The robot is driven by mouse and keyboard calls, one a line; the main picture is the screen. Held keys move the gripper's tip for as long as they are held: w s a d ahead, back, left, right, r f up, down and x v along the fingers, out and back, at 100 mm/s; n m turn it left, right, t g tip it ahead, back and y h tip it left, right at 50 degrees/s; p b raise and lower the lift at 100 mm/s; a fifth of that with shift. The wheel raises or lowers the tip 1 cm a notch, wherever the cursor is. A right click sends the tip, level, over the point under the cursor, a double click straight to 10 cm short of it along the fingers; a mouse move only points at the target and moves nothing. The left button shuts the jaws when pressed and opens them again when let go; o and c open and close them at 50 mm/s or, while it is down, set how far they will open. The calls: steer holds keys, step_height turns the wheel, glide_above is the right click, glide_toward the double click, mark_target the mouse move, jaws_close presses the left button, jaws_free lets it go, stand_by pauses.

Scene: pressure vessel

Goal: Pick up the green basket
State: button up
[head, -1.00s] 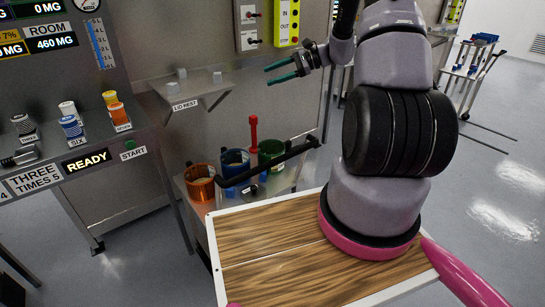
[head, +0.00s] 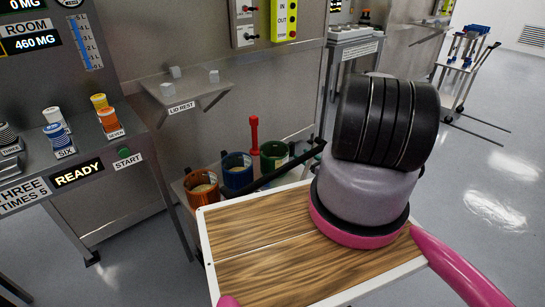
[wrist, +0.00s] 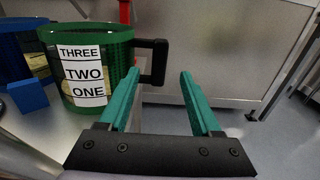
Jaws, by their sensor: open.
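The green basket (head: 280,151) stands at the right end of a row of baskets on a low metal shelf in the head view. In the wrist view the green basket (wrist: 122,62) is upright at the left, with labels reading THREE, TWO, ONE and a black handle (wrist: 160,62) on its right side. My gripper (wrist: 159,74) is open with teal fingers. The handle shows between the fingertips in the picture; I cannot tell whether it is between them in depth.
A blue basket (head: 237,175) and an orange basket (head: 201,190) stand left of the green one. A red-handled object (head: 254,135) rises behind them. A small blue block (wrist: 28,96) is near the green basket. The LID REST ledge (head: 190,92) juts out above.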

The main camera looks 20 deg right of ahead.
mark_target(287, 145)
steer(key=x, duration=1.1)
steer(key=shift+f, duration=0.1)
jaws_close()
stand_by(1.1)
